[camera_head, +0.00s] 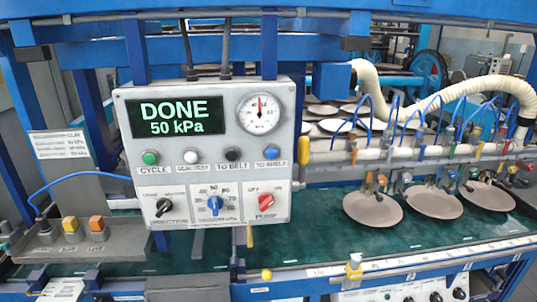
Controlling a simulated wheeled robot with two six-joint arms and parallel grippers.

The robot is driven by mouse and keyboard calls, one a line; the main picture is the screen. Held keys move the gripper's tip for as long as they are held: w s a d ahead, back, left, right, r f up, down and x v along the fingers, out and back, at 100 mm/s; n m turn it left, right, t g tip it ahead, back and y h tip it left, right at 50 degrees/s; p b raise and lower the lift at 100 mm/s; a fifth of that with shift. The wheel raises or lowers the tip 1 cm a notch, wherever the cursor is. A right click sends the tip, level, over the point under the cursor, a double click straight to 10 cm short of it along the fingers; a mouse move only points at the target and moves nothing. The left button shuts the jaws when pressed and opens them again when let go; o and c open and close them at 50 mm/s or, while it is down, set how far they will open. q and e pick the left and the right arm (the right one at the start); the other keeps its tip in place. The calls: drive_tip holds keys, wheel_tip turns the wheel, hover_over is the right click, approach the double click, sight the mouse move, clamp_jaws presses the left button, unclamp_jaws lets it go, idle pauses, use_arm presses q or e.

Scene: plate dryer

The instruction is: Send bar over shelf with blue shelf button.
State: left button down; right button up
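A grey control box (125,140) hangs at the centre left. Its green screen (178,117) reads DONE and 50 kPa. The blue button (272,153), labelled TO SHELF, is at the right end of the button row, beside the black TO BELT button (231,153). The bar (345,156) runs to the right of the box, with blue hoses and suction fittings along it. It is over the green belt (320,240), with round clay plates (373,210) under its fittings. The shelf (335,128) behind it holds several plates. Neither gripper is in view.
A green CYCLE button (150,158), a white button (190,156), a black knob (164,207), a blue dial (215,204) and a red switch (265,201) share the panel. A grey tray (80,250) with coloured blocks is at left. The space before the panel looks clear.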

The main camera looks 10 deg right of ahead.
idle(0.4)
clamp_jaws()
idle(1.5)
